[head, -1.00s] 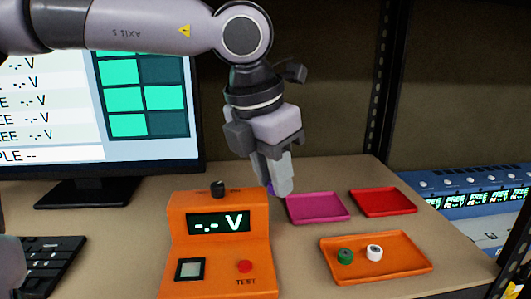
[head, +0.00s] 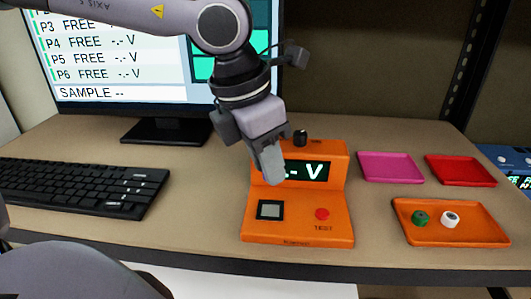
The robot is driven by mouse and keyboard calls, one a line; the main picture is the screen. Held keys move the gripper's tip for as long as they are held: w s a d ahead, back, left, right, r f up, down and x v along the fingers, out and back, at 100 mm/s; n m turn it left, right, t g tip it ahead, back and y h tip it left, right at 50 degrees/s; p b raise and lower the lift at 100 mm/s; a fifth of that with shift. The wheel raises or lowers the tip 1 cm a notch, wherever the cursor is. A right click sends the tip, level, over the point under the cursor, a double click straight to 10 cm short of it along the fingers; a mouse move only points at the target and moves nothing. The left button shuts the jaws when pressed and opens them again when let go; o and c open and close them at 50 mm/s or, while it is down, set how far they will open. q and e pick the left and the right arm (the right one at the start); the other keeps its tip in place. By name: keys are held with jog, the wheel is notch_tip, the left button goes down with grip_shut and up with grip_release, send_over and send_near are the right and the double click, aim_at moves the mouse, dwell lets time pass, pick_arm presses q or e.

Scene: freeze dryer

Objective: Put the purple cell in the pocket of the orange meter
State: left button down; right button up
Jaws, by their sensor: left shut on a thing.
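The orange meter (head: 335,232) stands near the front of the table, with a lit display reading "-.- V", a black knob on top and a red TEST button. My left gripper (head: 271,178) points down in front of the meter's left side, above and behind the pocket, covering part of the display. It is shut; the purple cell is hidden by the fingers now, but a bit of purple showed at the fingertips earlier. My right gripper is not in view.
An orange tray (head: 455,234) at right holds a green cell (head: 420,217) and a white cell (head: 450,219). Behind it are empty magenta (head: 391,167) and red (head: 461,170) trays. A keyboard (head: 85,187) and a monitor (head: 135,107) are at left.

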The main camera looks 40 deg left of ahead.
aim_at(272, 210)
pick_arm(q)
jog(key=shift+f+b, duration=1.65)
jog(key=shift+f, duration=1.15)
jog(key=shift+b, duration=0.5)
jog(key=shift+b, duration=0.3)
jog(key=shift+b, duration=0.5)
jog(key=shift+f+b, duration=0.55)
jog(key=shift+b, duration=0.15)
